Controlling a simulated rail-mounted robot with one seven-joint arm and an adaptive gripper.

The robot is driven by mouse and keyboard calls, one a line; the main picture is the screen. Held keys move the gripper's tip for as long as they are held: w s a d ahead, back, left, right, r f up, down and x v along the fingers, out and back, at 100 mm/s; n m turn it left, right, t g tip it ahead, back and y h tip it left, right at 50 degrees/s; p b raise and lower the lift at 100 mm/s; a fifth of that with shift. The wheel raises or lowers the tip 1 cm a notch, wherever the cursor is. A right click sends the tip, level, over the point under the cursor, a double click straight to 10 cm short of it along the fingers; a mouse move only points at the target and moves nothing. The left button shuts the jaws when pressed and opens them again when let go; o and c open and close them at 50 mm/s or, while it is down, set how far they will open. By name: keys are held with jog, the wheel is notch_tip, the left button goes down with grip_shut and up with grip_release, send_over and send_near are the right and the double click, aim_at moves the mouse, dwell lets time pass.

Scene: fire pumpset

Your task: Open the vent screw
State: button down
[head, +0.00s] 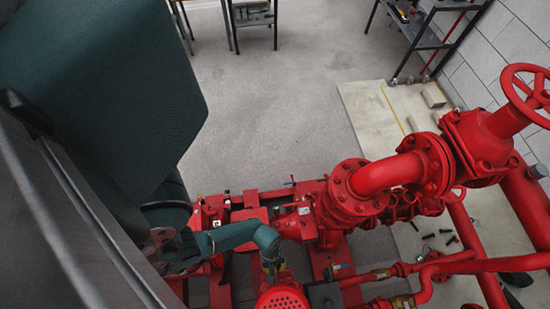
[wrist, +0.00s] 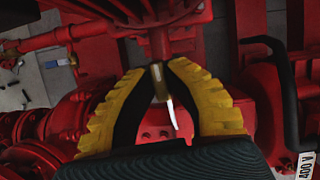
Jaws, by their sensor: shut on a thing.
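In the wrist view, my gripper (wrist: 160,82) has two yellow fingers with black inner pads. Their tips close on a small brass-coloured fitting with a pale, narrow end, which I take to be the vent screw (wrist: 170,108). It sits below a red pump part, and the fingertips hide some of it. In the head view, my gripper (head: 271,270) reaches down between red pump parts, just above a perforated red cover (head: 281,299). The screw cannot be made out there.
Large red pipes with flanges (head: 352,190) and a red handwheel (head: 530,92) stand to the right. A black curved handle (wrist: 272,85) is right of the fingers in the wrist view. Small loose dark parts (head: 440,238) lie on the floor.

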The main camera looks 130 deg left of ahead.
dwell(0.4)
jog(key=c, duration=1.1)
grip_release()
jog(key=shift+o, duration=0.2)
jog(key=v, duration=1.2)
